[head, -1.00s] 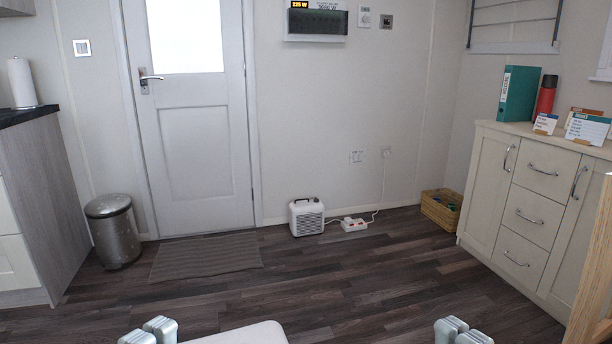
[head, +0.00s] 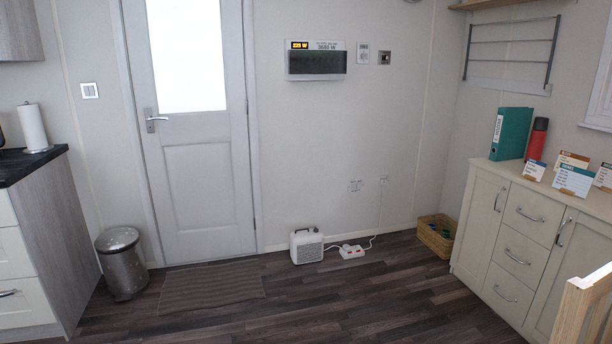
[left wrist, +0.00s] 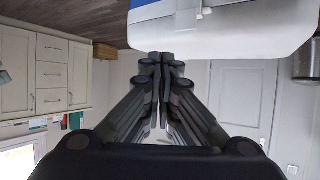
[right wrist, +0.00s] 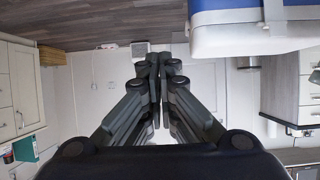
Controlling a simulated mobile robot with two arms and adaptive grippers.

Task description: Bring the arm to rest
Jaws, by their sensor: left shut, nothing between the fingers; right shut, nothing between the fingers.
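My left gripper (left wrist: 160,62) shows in the left wrist view with its dark fingers together and nothing between them. My right gripper (right wrist: 156,62) shows in the right wrist view, also shut and empty. Both wrist views are upside down, with the floor at the top. Neither arm is in the head view now. A blue and white box with a latch (left wrist: 225,35) is close by the left fingertips in the picture. It also shows at the upper right of the right wrist view (right wrist: 245,38). I cannot tell its exact distance from either gripper.
A cream cabinet (head: 480,225) stands at the right, with a green binder (head: 511,134) and a red flask (head: 537,139) on top. A white heater (head: 307,246), wicker basket (head: 436,236) and bin (head: 121,262) stand along the wall. The floor (head: 340,300) between is mostly clear.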

